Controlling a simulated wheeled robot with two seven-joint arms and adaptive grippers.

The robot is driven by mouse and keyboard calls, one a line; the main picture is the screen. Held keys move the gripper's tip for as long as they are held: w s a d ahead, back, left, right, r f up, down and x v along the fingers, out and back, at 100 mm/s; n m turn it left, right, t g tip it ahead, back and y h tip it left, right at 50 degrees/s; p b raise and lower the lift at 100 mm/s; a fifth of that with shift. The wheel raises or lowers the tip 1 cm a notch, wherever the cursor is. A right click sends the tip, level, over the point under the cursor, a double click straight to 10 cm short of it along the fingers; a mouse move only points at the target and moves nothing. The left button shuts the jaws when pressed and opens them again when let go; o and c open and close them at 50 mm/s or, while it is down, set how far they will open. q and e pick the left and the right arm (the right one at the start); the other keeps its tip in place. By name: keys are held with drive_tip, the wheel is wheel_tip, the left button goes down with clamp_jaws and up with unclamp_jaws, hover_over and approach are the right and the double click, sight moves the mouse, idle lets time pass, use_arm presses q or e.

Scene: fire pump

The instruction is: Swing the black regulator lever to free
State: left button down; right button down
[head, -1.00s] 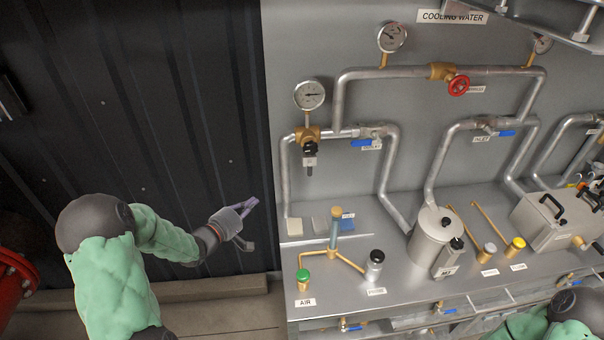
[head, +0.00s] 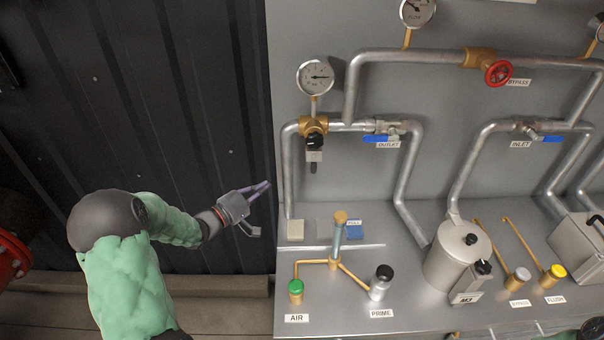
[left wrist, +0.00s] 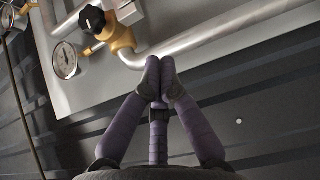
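The brass regulator (head: 313,125) sits on the pipe at the left of the panel, below a round gauge. There the brass body (left wrist: 119,34) and black knob (left wrist: 92,20) show at upper left. My right gripper is out of view.
A vertical grey pipe (head: 287,175) stands between my left gripper and the regulator. The gauge (head: 314,76) is above. Below are small blocks, a green AIR knob (head: 295,289) and a black-topped PRIME valve (head: 381,280). A blue outlet handle (head: 381,138) is to the right.

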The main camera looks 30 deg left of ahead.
use_arm(q)
drive_tip(key=shift+w, duration=0.1)
drive_tip(key=b, duration=0.2)
approach(314, 164)
drive_tip(key=w+a+f, duration=0.3)
drive_tip(key=w+a, duration=0.1)
drive_tip(key=shift+w+d+r+b, duration=0.15)
drive_tip(key=shift+w+d+b, duration=0.05)
drive_tip(key=shift+w+d, duration=0.6)
drive_tip(key=shift+w+d+r+b, duration=0.15)
drive_tip(key=shift+w+d, duration=0.55)
drive_tip(key=shift+d, duration=0.15)
